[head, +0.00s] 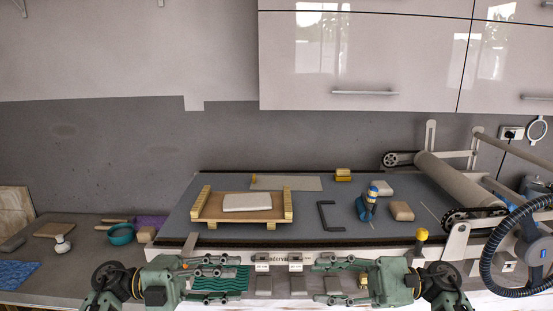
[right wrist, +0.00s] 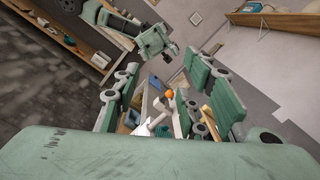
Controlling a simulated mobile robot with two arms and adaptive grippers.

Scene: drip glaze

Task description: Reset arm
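My left gripper (head: 232,266) is in front of the slab-roller table's near edge in the head view. Its fingers point right and are apart, with nothing seen between them. My right gripper (head: 320,263) mirrors it, its fingers pointing left. In the right wrist view the right gripper's fingers (right wrist: 165,100) are wide apart and nothing is held. The two grippers face each other with a clear gap between them.
The slab-roller table (head: 330,240) bears a wooden board (head: 205,207) with a pale slab (head: 247,202), a dark bracket (head: 325,217), a blue bottle (head: 368,205) and blocks. A roller (head: 455,180) stands right. A teal bowl (head: 121,235) sits left.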

